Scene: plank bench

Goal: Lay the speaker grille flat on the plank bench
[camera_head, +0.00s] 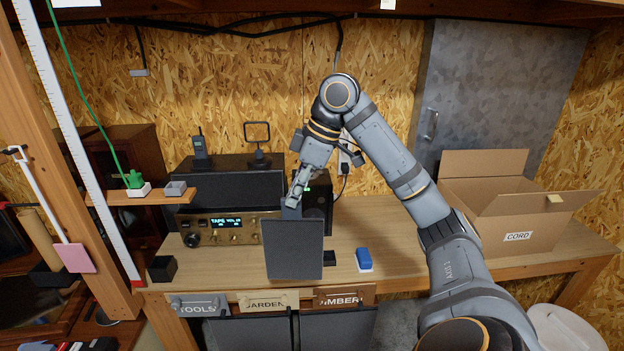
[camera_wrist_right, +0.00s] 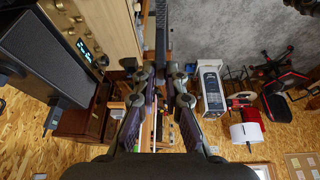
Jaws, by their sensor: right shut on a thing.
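The speaker grille (camera_head: 293,252) is a dark grey flat rectangular panel. It stands upright in the head view, in front of the radio's right end and over the front part of the plank bench (camera_head: 408,238). My right gripper (camera_head: 293,198) is shut on its top edge. In the right wrist view the grille (camera_wrist_right: 162,30) shows nearly edge-on as a thin dark strip running up from between the fingertips (camera_wrist_right: 161,72). I cannot tell whether its lower edge touches the bench. My left gripper is in neither view.
A brass-fronted radio (camera_head: 220,228) and a dark speaker (camera_head: 316,203) stand behind. A blue block (camera_head: 363,257) and a small black block (camera_head: 330,258) lie right of the grille.

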